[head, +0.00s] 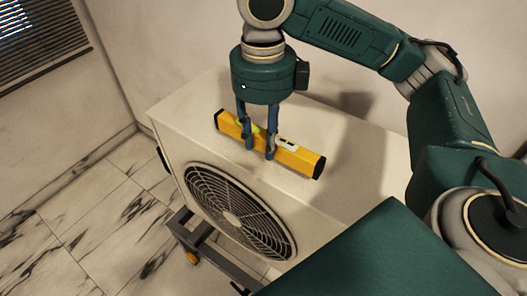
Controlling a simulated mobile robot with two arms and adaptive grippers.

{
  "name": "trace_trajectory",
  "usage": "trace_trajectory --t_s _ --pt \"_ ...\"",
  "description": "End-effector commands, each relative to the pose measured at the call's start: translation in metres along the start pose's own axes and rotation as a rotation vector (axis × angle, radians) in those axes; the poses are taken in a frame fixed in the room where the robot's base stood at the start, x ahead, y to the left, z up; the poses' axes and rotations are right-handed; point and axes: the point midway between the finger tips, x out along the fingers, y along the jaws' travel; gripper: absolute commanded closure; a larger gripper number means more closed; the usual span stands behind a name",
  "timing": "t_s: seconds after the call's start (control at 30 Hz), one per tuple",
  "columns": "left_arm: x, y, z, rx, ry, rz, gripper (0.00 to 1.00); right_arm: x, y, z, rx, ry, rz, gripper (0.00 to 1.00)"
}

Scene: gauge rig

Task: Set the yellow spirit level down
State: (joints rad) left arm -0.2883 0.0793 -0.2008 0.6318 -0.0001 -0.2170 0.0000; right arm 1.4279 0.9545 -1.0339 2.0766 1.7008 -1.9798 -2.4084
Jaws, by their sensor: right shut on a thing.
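The yellow spirit level (299,160) is a bar with black end caps, a greenish vial near its left part and a pale label to the right of the middle. My right gripper (259,153) points down and is shut on the level near its middle. The level is over the top of the white outdoor fan unit (185,117). I cannot tell whether it touches the top or hangs just above it. My left gripper is not in view.
The unit's round fan grille (235,212) faces the front left, and the unit stands on a dark metal frame (203,240). The unit's top is bare around the level. A wall stands close behind. A window with blinds (38,38) is at the upper left, above marble-tiled floor.

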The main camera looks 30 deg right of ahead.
Motion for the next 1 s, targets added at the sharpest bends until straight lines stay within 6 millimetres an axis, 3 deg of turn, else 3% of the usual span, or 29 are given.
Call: trace_trajectory --t_s 0.3,0.63,0.67,0.73,1.0 --pt "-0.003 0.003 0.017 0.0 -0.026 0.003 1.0 0.04 0.0 -0.001 -0.002 0.002 0.0 1.0" --pt "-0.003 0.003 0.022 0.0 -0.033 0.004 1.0 0.043 0.001 -0.001 -0.001 0.001 0.0 1.0" --pt "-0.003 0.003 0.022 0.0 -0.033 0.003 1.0 0.043 0.001 -0.001 -0.001 0.001 0.0 0.66" --pt "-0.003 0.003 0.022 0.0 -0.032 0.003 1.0 0.043 0.0 -0.001 -0.001 0.001 0.0 0.52" --pt "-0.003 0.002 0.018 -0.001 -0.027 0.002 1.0 0.043 0.0 -0.001 -0.001 0.001 0.0 0.49"
